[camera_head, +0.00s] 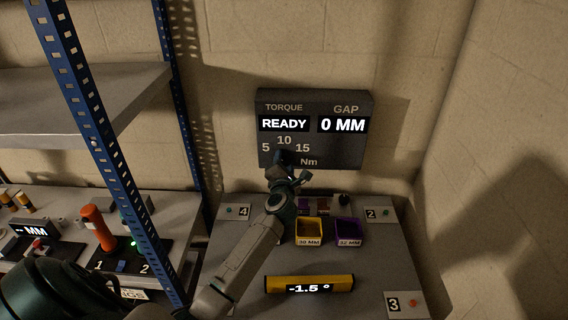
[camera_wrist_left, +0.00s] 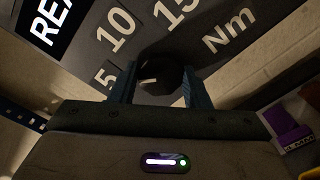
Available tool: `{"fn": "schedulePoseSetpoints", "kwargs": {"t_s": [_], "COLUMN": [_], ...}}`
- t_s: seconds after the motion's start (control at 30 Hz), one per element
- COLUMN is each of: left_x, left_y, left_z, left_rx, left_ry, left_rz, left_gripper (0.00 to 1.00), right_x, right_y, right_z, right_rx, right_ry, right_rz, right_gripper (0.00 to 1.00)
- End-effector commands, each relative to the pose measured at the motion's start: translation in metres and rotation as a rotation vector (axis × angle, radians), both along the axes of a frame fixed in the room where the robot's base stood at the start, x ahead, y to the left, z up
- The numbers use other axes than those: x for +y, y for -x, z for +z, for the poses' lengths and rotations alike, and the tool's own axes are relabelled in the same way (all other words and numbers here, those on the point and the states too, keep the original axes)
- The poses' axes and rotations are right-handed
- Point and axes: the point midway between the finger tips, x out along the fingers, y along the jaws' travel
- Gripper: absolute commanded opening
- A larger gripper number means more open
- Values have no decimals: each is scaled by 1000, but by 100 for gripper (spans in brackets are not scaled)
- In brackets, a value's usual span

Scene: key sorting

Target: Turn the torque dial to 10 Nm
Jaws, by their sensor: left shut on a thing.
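The dark panel (camera_head: 350,151) on the back wall carries the TORQUE side, with a READY display (camera_head: 284,124) and the marks 5, 10 (camera_head: 284,140) and 15 above Nm. The round dark torque dial (camera_wrist_left: 162,76) shows in the left wrist view between the two blue fingers of my left gripper (camera_wrist_left: 160,84), which is shut on it. A small light mark shows on the dial, but I cannot tell which number it points to. In the head view my left gripper (camera_head: 286,172) covers most of the dial. My right gripper is not in view.
The GAP display (camera_head: 342,125) reads 0 MM. Below the panel, a grey table (camera_head: 240,269) holds a yellow bin (camera_head: 309,242), a purple bin (camera_head: 348,241) and a yellow level (camera_head: 310,284) reading -1.5 °. A blue shelf post (camera_head: 103,145) stands left of my arm.

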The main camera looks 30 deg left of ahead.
Motion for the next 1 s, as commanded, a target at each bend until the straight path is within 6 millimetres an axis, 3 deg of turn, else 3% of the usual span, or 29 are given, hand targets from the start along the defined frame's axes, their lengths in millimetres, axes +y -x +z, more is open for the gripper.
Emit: {"fn": "schedulePoseSetpoints", "kwargs": {"t_s": [0.6, 1.0], "left_x": [-1, -1], "left_y": [0, 0], "left_z": [-2, -3], "left_rx": [297, 423], "left_ry": [-480, -685], "left_rz": [0, -1], "left_gripper": [20, 20], "right_x": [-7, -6], "right_y": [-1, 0], "right_z": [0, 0], "right_rx": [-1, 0], "right_ry": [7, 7], "right_rz": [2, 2], "right_gripper": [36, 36]}}
